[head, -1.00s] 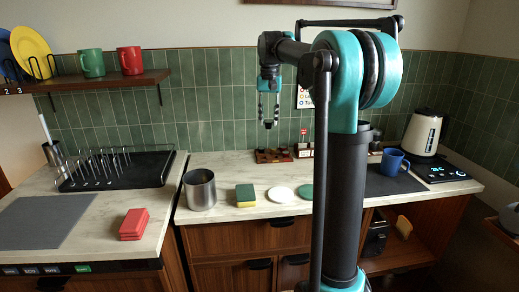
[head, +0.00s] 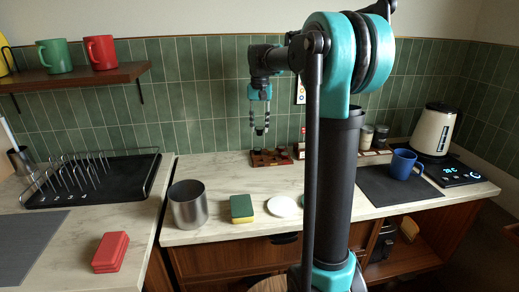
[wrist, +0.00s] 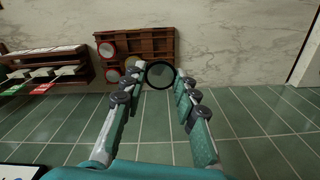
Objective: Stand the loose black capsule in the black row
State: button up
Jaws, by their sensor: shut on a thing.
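The loose black capsule (wrist: 160,75) shows in the wrist view as a dark-rimmed disc with a grey-green face, between the fingertips of my gripper (wrist: 158,88). My gripper is shut on it. In the head view my gripper (head: 260,128) hangs fingers down above the wooden capsule rack (head: 270,159), with a visible gap. The rack also shows in the wrist view (wrist: 150,45), beyond the fingertips. Several round capsules with pale faces and reddish rims stand along one side of it. The black row cannot be told clearly.
A compartmented holder with coloured tags (wrist: 45,72) stands beside the rack. Jars (head: 380,136), a blue mug (head: 405,164) and a kettle (head: 436,130) are to the right. A metal canister (head: 188,204), sponge (head: 241,208) and white disc (head: 283,206) lie nearer. The tiled wall (head: 205,110) is close behind.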

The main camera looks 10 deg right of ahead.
notch_tip(320, 180, down, 10)
jog(key=shift+r, duration=0.1)
dwell(0.4)
jog(key=shift+f, duration=0.65)
jog(key=o, duration=0.7)
notch_tip(320, 180, up, 13)
jog(key=shift+s+r, duration=0.1)
